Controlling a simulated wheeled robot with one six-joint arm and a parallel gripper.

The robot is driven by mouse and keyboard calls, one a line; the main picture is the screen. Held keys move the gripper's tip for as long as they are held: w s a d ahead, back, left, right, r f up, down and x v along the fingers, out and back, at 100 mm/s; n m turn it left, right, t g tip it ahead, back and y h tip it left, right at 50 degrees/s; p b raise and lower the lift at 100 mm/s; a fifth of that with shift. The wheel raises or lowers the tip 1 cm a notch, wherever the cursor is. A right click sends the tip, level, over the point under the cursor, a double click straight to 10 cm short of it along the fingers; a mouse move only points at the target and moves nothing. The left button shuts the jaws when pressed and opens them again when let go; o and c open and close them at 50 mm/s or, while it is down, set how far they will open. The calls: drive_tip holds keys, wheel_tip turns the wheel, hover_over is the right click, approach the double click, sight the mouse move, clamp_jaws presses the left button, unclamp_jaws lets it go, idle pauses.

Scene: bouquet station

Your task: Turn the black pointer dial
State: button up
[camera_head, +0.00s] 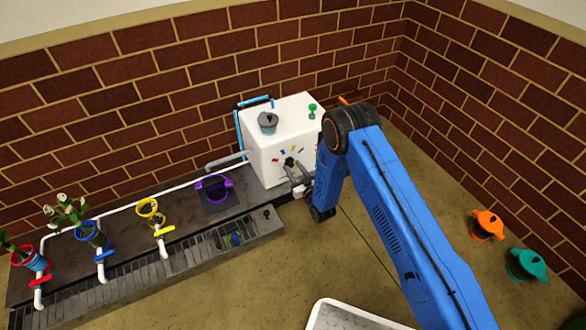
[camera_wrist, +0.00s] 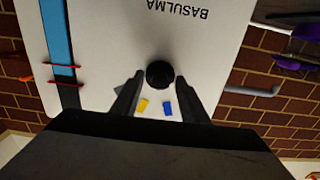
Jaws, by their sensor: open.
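The black pointer dial (camera_head: 289,162) is on the front face of the white box (camera_head: 266,165), with small coloured marks around it. In the wrist view the dial (camera_wrist: 160,72) is a round black knob between my fingertips. I cannot tell which way its pointer faces. My gripper (camera_head: 300,180) is in front of the box. In the wrist view my gripper (camera_wrist: 160,82) is open, one finger on each side of the dial, with a gap on both sides. A yellow mark (camera_wrist: 143,105) and a blue mark (camera_wrist: 168,107) show between the fingers.
A grey lidded pot (camera_head: 268,122) and a green knob (camera_head: 312,110) are on top of the box. Orange (camera_head: 487,225) and teal (camera_head: 527,265) pots stand on open floor at right.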

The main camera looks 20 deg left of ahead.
drive_tip(key=shift+w+a, duration=0.15)
drive_tip(key=shift+a, duration=0.05)
clamp_jaws()
